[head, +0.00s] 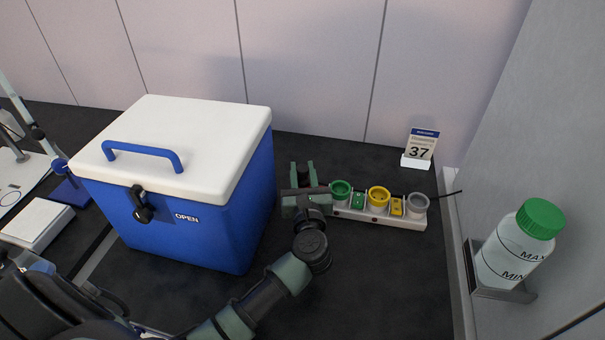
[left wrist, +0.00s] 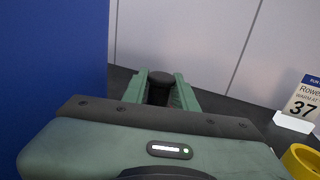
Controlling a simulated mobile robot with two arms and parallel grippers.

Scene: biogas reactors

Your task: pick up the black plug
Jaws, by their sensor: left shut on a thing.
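My left gripper (head: 303,178) is beside the left end of the white power strip (head: 380,217), close to the right side of the blue cooler box. In the left wrist view its two green fingers (left wrist: 160,97) are shut on the black plug (left wrist: 160,77), whose dark round top shows between them. In the head view the plug is mostly hidden by the gripper. The strip carries green (head: 341,190), yellow (head: 378,195) and grey (head: 416,203) round sockets. I cannot tell whether the plug touches the strip or table. My right gripper is not in view.
The blue cooler box (head: 190,225) with a white lid stands just left of the gripper. A card showing 37 (head: 421,146) stands behind the strip. A bottle with a green cap (head: 518,245) sits in a holder at the right. Dark table is clear in front of the strip.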

